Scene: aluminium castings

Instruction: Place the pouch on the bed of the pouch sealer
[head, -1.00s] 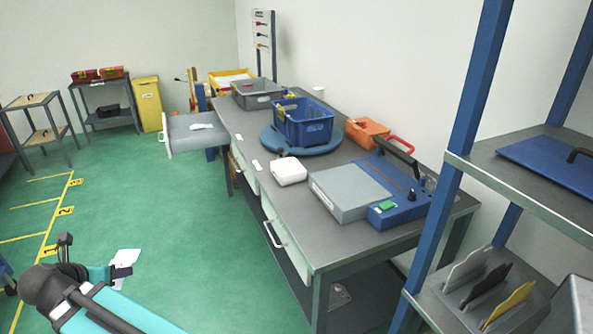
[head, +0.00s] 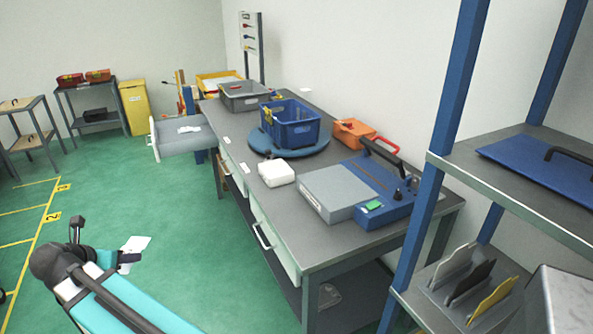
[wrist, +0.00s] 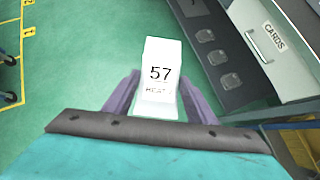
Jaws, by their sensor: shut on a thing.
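My gripper (wrist: 160,100) is shut on a white pouch (wrist: 160,72) marked "57" and "HEAT". The pouch sticks out beyond the fingers, over the green floor. In the head view the pouch (head: 135,243) shows at the lower left, at the end of my teal arm, well left of the workbench. The pouch sealer (head: 375,212) stands on the near end of the bench, blue with a dark handle raised at its back. Its flat grey bed (head: 338,190) is clear and lies on its left side.
A drawer (head: 182,138) is pulled out. Blue-post shelving (head: 452,130) stands at the right.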

